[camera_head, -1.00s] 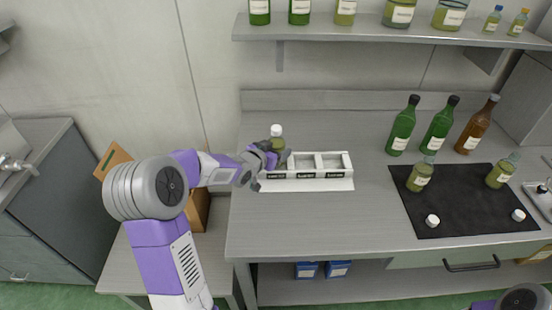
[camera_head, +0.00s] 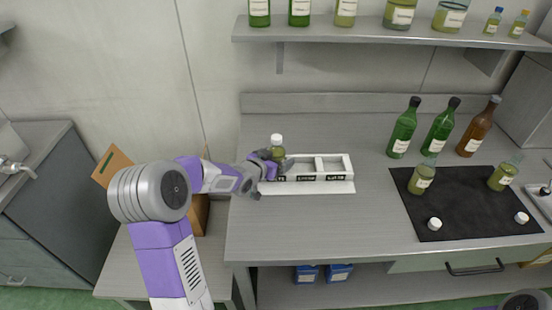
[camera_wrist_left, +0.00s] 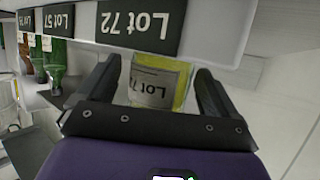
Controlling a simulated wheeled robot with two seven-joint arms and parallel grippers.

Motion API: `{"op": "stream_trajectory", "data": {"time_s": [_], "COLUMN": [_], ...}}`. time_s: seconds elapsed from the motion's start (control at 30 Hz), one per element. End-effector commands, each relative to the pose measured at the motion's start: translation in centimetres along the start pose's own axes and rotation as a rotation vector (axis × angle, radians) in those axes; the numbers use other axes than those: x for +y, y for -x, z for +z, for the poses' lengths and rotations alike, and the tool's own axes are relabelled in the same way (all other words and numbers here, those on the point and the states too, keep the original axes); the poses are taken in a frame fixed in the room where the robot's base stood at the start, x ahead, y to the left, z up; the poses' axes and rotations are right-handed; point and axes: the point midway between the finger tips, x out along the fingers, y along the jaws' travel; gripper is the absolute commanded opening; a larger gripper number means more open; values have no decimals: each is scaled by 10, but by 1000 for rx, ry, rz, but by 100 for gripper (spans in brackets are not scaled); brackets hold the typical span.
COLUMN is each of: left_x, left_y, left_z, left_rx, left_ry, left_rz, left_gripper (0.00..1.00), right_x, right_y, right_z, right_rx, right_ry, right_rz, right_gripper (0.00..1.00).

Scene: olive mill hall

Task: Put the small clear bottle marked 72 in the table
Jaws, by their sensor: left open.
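The small clear bottle (camera_head: 277,146), with a white cap and yellow-green content, stands upright at the left compartment of the white rack (camera_head: 348,186) on the table (camera_head: 300,220). In the left wrist view the bottle's label (camera_wrist_left: 152,90) reads Lot 7, upside down, with the rest hard to read. It lies beside the rack's dark plate marked Lot 72 (camera_wrist_left: 140,22). My left gripper (camera_head: 271,164) is open, with one finger on each side of the bottle; the wrist view shows both fingers (camera_wrist_left: 152,92). The bottle's base is hidden. My right gripper is out of view.
The rack's other two compartments look empty. Green and brown bottles (camera_head: 403,130) stand at the back right. A black mat (camera_head: 460,215) holds two small bottles and two white caps. A shelf (camera_head: 380,33) with several bottles hangs above.

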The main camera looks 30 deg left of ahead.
Motion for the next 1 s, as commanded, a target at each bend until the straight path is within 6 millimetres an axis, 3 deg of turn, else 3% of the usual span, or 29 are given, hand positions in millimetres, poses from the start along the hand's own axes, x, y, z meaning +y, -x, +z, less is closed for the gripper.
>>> {"op": "stream_trajectory", "data": {"time_s": [0.17,0.5,0.63,0.8,1.0], "left_x": [-1,-1,-1,0,0], "left_y": [12,85,106,120,122], "left_z": [-4,-6,-5,-4,-3], "left_rx": [-1,0,0,1,1], "left_ry": [0,-1,-1,0,0], "left_rz": [-2,-3,-3,0,1], "left_gripper": [92,92,92,92,92], "right_x": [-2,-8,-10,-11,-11], "right_y": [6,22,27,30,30], "right_z": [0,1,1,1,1], "right_rx": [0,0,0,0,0], "right_ry": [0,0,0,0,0], "right_rz": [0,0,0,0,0], "right_gripper": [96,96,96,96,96]}}
